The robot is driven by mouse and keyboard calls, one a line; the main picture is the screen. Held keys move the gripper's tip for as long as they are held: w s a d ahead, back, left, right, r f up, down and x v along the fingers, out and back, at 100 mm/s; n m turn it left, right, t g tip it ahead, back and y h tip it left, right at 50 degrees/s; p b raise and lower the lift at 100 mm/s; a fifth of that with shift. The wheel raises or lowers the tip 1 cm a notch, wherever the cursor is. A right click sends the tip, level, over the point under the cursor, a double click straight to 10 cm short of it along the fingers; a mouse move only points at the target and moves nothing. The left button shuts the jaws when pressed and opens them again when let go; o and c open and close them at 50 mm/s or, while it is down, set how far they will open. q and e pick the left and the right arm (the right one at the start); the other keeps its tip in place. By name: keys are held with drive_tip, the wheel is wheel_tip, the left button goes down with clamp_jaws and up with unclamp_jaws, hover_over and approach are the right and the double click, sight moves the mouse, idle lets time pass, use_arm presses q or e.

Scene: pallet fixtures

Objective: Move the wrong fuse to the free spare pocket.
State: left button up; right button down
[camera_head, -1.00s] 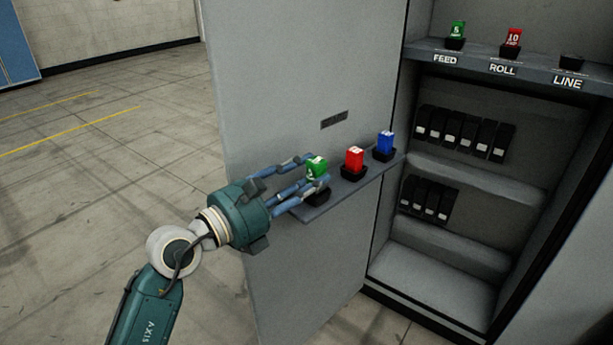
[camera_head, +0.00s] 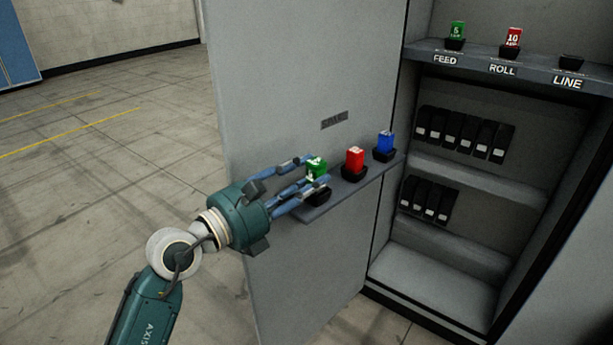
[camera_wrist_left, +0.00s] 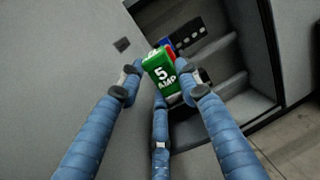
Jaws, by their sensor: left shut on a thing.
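A green fuse (camera_head: 316,167) sits at the near left end of the door shelf (camera_head: 319,211), over its black pocket (camera_head: 317,195). My left gripper (camera_head: 308,172) is shut on this green fuse. In the left wrist view the green fuse (camera_wrist_left: 161,72) reads "5 AMP" and stands between the fingers. A red fuse (camera_head: 354,160) and a blue fuse (camera_head: 385,142) stand in black pockets farther along the door shelf. In the cabinet, a green 5 fuse (camera_head: 457,30) stands at FEED and a red 10 fuse (camera_head: 513,37) at ROLL. The LINE pocket (camera_head: 571,62) looks empty. My right gripper is out of view.
The open door (camera_head: 290,80) carries a label plate (camera_head: 334,120) above the shelf. Inside the cabinet are rows of black breakers (camera_head: 465,133) below the label shelf (camera_head: 480,62). The floor (camera_head: 100,170) at left is clear.

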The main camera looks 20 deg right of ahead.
sight(300, 205)
use_arm(q)
wheel_tip(300, 205, down, 3)
drive_tip(key=shift+f, duration=0.2)
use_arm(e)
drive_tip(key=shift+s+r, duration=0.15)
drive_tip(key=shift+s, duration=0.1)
use_arm(q)
drive_tip(key=o, duration=1.3)
drive_tip(key=shift+o, duration=0.2)
drive_tip(key=shift+w+a, duration=0.1)
drive_tip(key=shift+s+a+f, duration=0.1)
drive_tip(key=shift+s+a, duration=0.2)
drive_tip(key=shift+a, duration=0.2)
drive_tip(key=r+v, duration=0.1)
drive_tip(key=v, duration=1)
drive_tip(key=shift+r, duration=0.4)
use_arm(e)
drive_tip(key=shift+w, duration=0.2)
